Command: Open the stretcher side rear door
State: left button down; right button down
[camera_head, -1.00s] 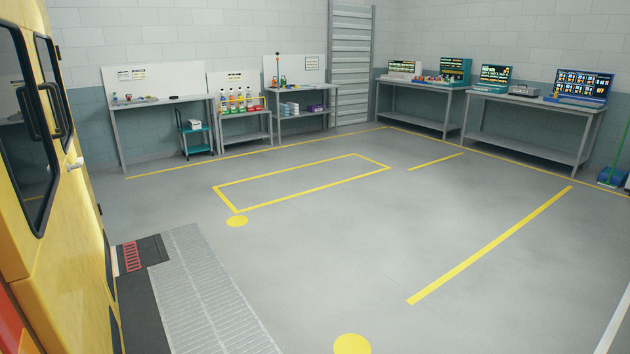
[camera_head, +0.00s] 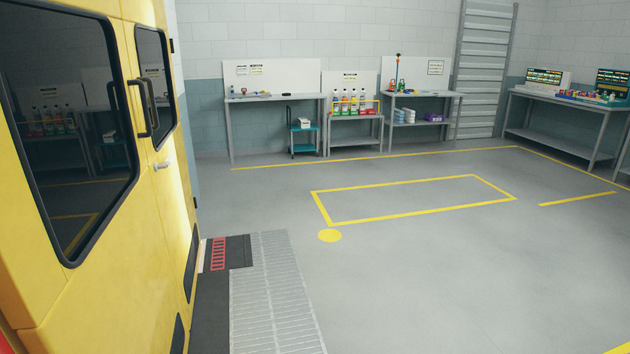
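The yellow rear doors of the vehicle stand along the left side of the head view. The nearer door (camera_head: 95,290) has a large dark window (camera_head: 70,130). The farther door (camera_head: 178,212) has a smaller dark window (camera_head: 155,85). Two dark vertical handles (camera_head: 145,108) sit close together where the doors meet. A small light-coloured latch (camera_head: 162,165) is below them. Both doors look shut. I cannot tell which one is the stretcher side door. Neither of my grippers is in view.
Workbenches (camera_head: 275,97) and a teal cart (camera_head: 303,138) stand along the back wall. The grey floor (camera_head: 440,270) with yellow markings is clear.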

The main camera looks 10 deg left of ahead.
aim_at(150, 47)
jog(key=i+j+u, duration=0.1)
jog(key=i+u, duration=0.4)
jog(key=i+l+u, duration=0.1)
jog(key=i+u, duration=0.4)
jog(key=i+j+u, duration=0.15)
jog(key=i, duration=0.25)
jog(key=i+j+u, duration=0.15)
jog(key=i, duration=0.3)
jog(key=i+l+u, duration=0.1)
jog(key=i+l, duration=1.2)
jog(key=i, duration=0.1)
